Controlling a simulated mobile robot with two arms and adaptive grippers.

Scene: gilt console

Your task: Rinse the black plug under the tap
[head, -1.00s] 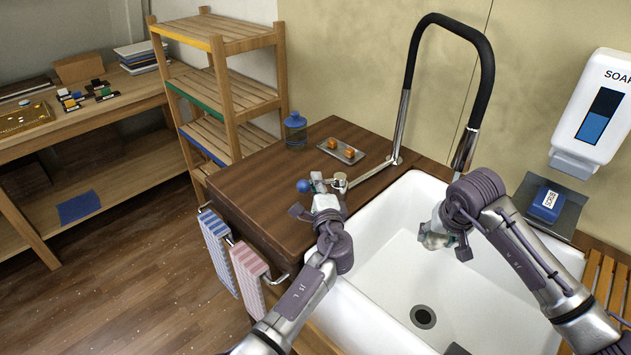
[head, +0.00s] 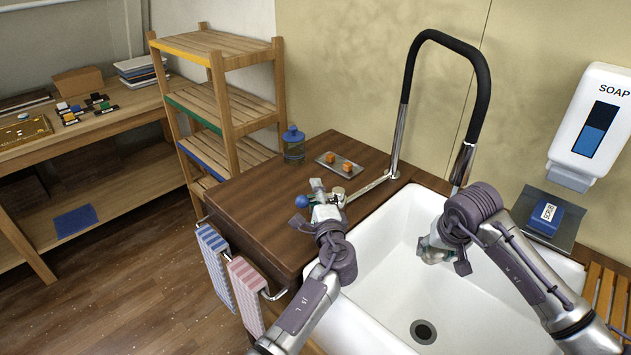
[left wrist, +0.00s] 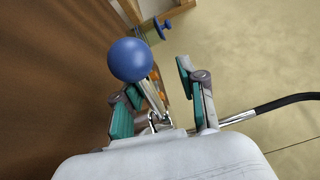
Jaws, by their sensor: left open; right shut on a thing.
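The tap has a tall black hose arch (head: 481,65) and a metal spout (head: 463,165) over the back of the white sink (head: 375,235). Its lever ends in a blue ball (head: 301,201) above the wooden counter. My left gripper (head: 319,190) is open beside the ball. In the left wrist view the ball (left wrist: 136,60) and its metal stem (left wrist: 155,98) show between the open fingers, near the left one. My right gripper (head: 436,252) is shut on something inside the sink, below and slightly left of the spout. What it holds is mostly hidden; I cannot make out the black plug.
A drain hole (head: 423,331) is in the sink floor. A small tray (head: 339,172) with orange cubes and a blue bottle (head: 293,143) stand on the counter (head: 255,195). Towels (head: 245,290) hang at its front. A soap dispenser (head: 600,120) is on the right wall.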

